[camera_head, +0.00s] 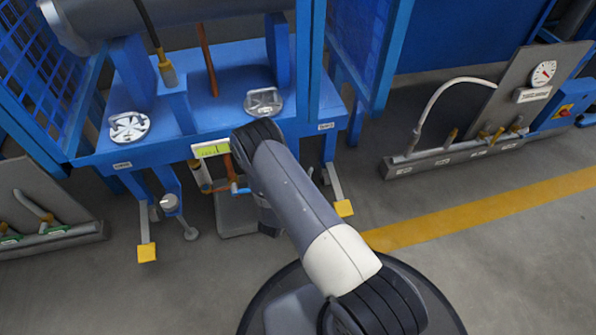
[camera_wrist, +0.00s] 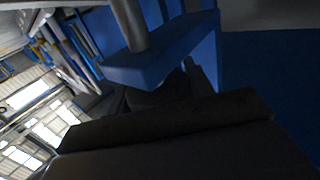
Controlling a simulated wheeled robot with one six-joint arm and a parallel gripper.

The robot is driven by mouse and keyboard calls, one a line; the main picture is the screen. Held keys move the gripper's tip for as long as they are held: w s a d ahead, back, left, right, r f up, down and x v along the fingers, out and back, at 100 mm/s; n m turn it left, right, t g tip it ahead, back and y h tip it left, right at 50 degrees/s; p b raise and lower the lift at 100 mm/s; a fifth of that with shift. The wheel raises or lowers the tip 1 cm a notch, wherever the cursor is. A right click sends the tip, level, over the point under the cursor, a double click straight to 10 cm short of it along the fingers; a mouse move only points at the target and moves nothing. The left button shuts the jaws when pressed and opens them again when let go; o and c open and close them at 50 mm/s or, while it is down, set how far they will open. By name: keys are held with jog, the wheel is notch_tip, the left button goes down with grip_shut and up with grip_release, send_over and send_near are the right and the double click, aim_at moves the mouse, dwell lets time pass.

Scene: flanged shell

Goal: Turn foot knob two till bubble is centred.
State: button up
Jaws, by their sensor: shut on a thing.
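The level vial (camera_head: 212,149) is a yellow-green strip on the front edge of the blue stand (camera_head: 175,152); its bubble is too small to place. A grey foot knob (camera_head: 170,203) is under the stand's left part, with my gripper well away from it. My arm hides the foot under the right part in the head view. In the wrist view my gripper (camera_wrist: 165,108) is dark and close below a blue bracket (camera_wrist: 150,66) with a grey rod (camera_wrist: 129,25) through it. It is shut on a dark, shadowed foot knob under that bracket. I cannot read the knob's number.
Yellow-tipped legs (camera_head: 147,252) stand at the stand's front corners. A blue mesh guard (camera_head: 50,75) is at left. A gauge panel (camera_head: 535,85) with a hose and valves is at right. The floor by the yellow line (camera_head: 480,215) is clear.

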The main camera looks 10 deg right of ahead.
jog(key=m+g+h, duration=0.1)
jog(key=g, duration=0.1)
jog(key=m+g+h, duration=0.3)
jog(key=shift+s+d+m+g+h, duration=0.25)
jog(key=shift+m+g+h, duration=0.15)
jog(key=shift+g, duration=0.3)
jog(key=o, duration=1)
jog(key=n+t+y, duration=0.1)
jog(key=n+t, duration=0.1)
jog(key=t, duration=0.1)
jog(key=n+t+y, duration=0.1)
jog(key=y, duration=0.1)
jog(key=n+t+y, duration=0.3)
jog(key=t+y, duration=0.1)
jog(key=shift+w+a+n, duration=0.25)
jog(key=shift+w+n, duration=0.05)
jog(key=shift+w+a+n+t+y, duration=0.15)
jog(key=shift+n+t+y, duration=0.2)
jog(key=shift+n+y, duration=0.8)
jog(key=shift+s+a+n+t+y, duration=0.15)
jog(key=shift+n+t+y, duration=0.4)
jog(key=shift+y, duration=1.05)
jog(key=shift+w+a+n+t+y, duration=0.1)
jog(key=shift+a+n+t+y, duration=0.1)
jog(key=shift+n+y, duration=1)
jog(key=shift+y, duration=0.45)
